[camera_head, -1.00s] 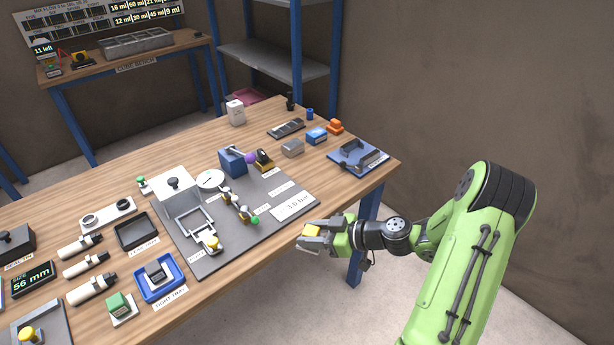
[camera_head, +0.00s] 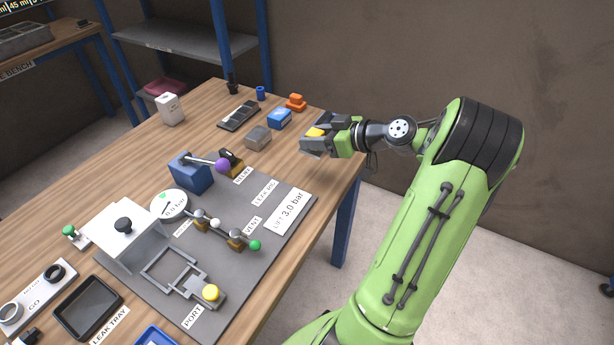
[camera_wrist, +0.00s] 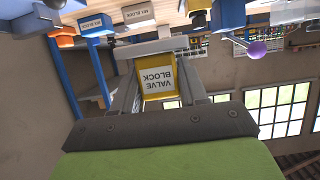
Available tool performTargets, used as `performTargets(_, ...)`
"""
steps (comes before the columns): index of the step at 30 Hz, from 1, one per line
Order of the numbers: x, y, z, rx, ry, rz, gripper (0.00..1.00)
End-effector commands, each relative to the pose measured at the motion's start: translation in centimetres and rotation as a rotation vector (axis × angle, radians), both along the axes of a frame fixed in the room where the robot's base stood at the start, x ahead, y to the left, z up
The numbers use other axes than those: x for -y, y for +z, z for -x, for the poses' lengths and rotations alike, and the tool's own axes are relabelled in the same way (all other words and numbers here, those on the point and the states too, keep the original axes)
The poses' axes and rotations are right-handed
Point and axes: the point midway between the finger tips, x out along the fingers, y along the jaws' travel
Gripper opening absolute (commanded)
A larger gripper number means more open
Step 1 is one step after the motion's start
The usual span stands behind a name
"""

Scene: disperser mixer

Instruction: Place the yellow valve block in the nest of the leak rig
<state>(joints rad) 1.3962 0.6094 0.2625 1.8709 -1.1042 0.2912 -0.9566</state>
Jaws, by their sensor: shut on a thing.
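The yellow valve block (camera_head: 316,132) is held in my gripper (camera_head: 312,142), out at the right end of the table. In the wrist view the block (camera_wrist: 157,80) sits between the two grey jaws, its "VALVE BLOCK" label upside down. The leak rig is a dark grey plate (camera_head: 262,240) on the table, left of and nearer than my gripper. It carries a grey open frame (camera_head: 168,268), which looks like the nest, beside a yellow-topped clamp (camera_head: 211,293) by the PORT label. The frame looks empty. The block is well apart from it.
A white box-like guard (camera_head: 125,235), round gauge (camera_head: 169,204), green-ended valve bar (camera_head: 228,232) and purple-knobbed lever (camera_head: 222,165) stand on the rig. Grey (camera_head: 257,137), blue (camera_head: 279,118) and orange (camera_head: 296,102) blocks lie near my gripper. The leak tray (camera_head: 88,307) is front left.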

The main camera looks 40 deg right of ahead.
Motion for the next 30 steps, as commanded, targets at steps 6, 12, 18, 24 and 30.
performTargets(6, -0.1, -3.1, 0.0, -0.001, 0.0, -0.005, 0.03)
performTargets(12, -0.1, -6.1, -0.1, 0.001, 0.001, -0.003, 0.03)
performTargets(18, -0.1, -9.8, -0.1, 0.001, 0.001, -0.002, 0.03)
performTargets(24, -0.1, -9.6, -0.1, 0.002, 0.002, 0.001, 0.03)
performTargets(30, -0.1, -10.1, -0.1, 0.001, 0.002, 0.001, 0.03)
